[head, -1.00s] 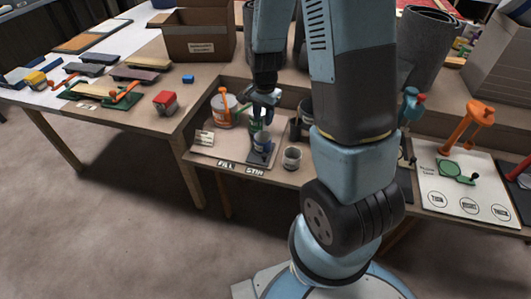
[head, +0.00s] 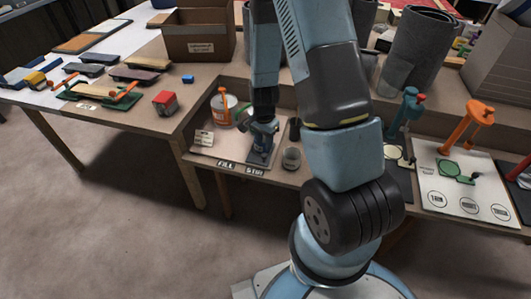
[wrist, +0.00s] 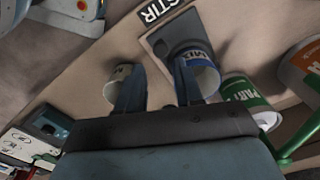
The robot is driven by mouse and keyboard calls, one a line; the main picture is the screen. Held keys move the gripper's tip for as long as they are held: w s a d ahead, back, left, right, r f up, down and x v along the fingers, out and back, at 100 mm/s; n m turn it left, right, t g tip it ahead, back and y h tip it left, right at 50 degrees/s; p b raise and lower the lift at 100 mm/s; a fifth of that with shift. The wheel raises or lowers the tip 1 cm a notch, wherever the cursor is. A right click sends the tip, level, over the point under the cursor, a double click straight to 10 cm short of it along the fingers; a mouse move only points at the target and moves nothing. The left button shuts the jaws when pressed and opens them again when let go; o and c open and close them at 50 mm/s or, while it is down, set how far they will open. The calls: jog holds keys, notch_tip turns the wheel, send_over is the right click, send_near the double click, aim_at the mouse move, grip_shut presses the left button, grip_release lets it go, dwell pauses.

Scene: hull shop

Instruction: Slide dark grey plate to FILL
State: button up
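The dark grey plate (head: 259,159) lies at the STIR label (head: 254,171), right of the FILL label (head: 226,164) on the pale board. In the wrist view the plate (wrist: 170,33) is beside STIR, and a white-and-blue cup (wrist: 203,76) marked MI… stands on it. My gripper (head: 264,126) is low over the plate and hides most of the cup in the head view. In the wrist view my gripper (wrist: 159,68) has its fingers apart, nothing seen between them. The right finger overlaps the cup's edge; contact cannot be told.
A red block (head: 165,102) sits on the left bench. The board near FILL looks clear.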

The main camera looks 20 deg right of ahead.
aim_at(264, 155)
jog(key=shift+f, duration=3.3)
grip_shut()
